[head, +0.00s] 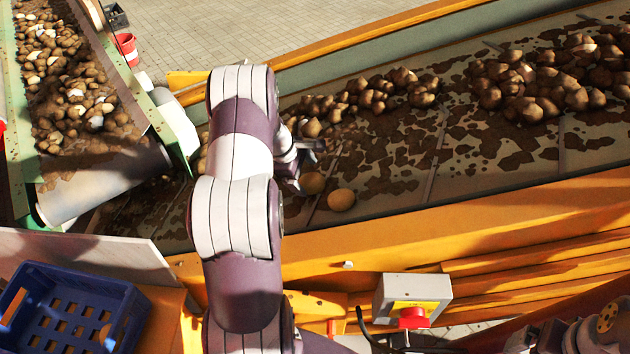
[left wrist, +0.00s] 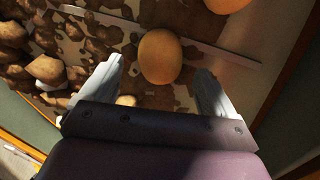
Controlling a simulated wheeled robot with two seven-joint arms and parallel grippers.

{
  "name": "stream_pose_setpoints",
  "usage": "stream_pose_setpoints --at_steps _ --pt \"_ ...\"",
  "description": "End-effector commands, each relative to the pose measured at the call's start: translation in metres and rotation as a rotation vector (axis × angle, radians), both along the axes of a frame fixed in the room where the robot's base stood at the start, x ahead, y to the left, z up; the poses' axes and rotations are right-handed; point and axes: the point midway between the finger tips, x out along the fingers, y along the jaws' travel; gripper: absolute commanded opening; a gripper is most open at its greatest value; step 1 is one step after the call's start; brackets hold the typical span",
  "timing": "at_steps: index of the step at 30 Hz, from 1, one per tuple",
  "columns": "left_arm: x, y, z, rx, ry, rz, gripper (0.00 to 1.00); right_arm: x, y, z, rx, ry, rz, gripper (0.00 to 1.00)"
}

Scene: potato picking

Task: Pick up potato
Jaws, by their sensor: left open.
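My left gripper (head: 306,164) is open over the conveyor belt, partly hidden behind my left arm in the head view. In the left wrist view its two pale fingers (left wrist: 159,68) stand apart. A smooth tan potato (left wrist: 160,56) shows between and just beyond the fingertips, not gripped. In the head view a round potato (head: 312,183) lies just below the gripper. A second potato (head: 341,199) lies to its right; one more shows at the top edge of the left wrist view (left wrist: 228,4). Part of my right arm shows at the bottom right; its gripper is unclear.
Potato heaps (head: 380,92) and dirt lie farther along the belt (head: 380,205). An orange side rail (head: 450,225) borders it. A blue crate (head: 120,305) is at lower left. A box with a red button (head: 412,300) stands at the front. Another potato-filled conveyor (head: 165,105) is at upper left.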

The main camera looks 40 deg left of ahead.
Motion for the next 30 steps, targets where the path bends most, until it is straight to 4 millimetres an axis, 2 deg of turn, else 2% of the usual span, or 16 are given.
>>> stream_pose_setpoints --at_steps 2,6,13,14,19,20,30 --pt "0.006 -0.005 -0.01 -0.003 0.004 -0.002 0.89 0.0 0.0 0.011 0.0 -0.001 0.0 0.98" --pt "0.013 -0.009 -0.031 -0.001 0.002 -0.002 0.89 0.0 0.0 0.012 0.0 -0.001 0.0 0.98" --pt "0.015 -0.009 -0.035 0.0 0.0 -0.001 0.89 0.0 0.0 0.011 0.0 -0.001 0.0 0.98" --pt "0.015 -0.009 -0.035 0.0 0.0 -0.001 0.86 0.0 0.0 0.011 0.0 -0.001 0.0 0.98" --pt "0.015 -0.009 -0.035 0.0 0.001 -0.001 0.3 0.0 0.0 0.011 0.0 -0.001 0.0 0.98" --pt "0.015 -0.009 -0.035 0.0 0.001 -0.001 0.28 0.0 0.0 0.011 0.0 -0.001 0.0 0.98" --pt "0.015 -0.009 -0.034 0.001 0.0 -0.002 0.28 0.0 0.0 0.011 0.0 -0.001 0.0 0.98"
